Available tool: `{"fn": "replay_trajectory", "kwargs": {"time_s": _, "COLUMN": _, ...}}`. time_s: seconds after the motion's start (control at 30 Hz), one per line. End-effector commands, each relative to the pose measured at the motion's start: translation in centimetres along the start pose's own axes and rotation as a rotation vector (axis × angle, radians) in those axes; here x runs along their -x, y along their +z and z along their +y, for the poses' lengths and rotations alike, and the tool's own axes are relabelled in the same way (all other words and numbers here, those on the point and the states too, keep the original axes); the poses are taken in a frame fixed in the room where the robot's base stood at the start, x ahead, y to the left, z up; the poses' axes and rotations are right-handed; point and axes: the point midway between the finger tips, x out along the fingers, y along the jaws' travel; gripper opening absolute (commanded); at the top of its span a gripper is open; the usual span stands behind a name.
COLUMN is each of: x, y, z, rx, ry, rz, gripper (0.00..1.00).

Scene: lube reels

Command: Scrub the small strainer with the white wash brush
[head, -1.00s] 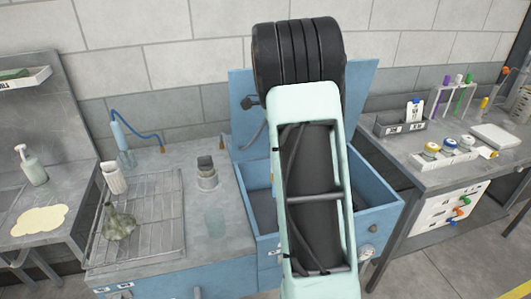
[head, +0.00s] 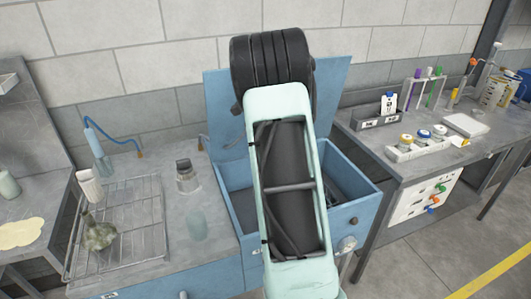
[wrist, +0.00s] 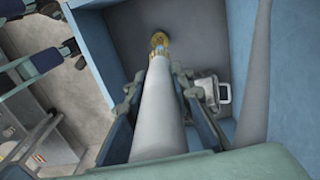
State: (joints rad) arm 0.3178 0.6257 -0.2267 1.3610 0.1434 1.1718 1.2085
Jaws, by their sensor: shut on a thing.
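My gripper (wrist: 157,88) is shut on the long pale handle of the white wash brush (wrist: 160,110). The brush points away from me into a blue-walled basin, and its far end is yellowish. A small metal piece with a squarish rim (wrist: 209,92), likely the small strainer, lies in the basin to the right of the brush, partly behind the right finger. I see a gap in the picture between the brush tip and this piece. In the head view my arm hides the gripper, the brush and part of the blue basin (head: 352,212).
Left of the basin, a wire rack (head: 140,205) holds a greenish flask (head: 98,235) and a white bottle (head: 89,186). A grey bench (head: 440,155) with small pots stands right. The raised blue panel (head: 333,90) backs the basin.

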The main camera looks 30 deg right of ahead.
Motion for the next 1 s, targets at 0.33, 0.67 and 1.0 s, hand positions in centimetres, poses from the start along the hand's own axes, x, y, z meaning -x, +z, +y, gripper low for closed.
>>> {"fn": "replay_trajectory", "kwargs": {"time_s": 0.33, "x": -3.8, "y": 0.0, "z": 0.0, "rx": 0.000, "ry": -0.001, "rz": 0.001, "gripper": 0.00}}
{"fn": "replay_trajectory", "kwargs": {"time_s": 0.67, "x": -6.1, "y": 0.0, "z": 0.0, "rx": 0.000, "ry": -0.001, "rz": 0.001, "gripper": 0.00}}
{"fn": "replay_trajectory", "kwargs": {"time_s": 1.0, "x": -8.7, "y": 0.0, "z": 0.0, "rx": 0.000, "ry": -0.001, "rz": 0.000, "gripper": 0.00}}
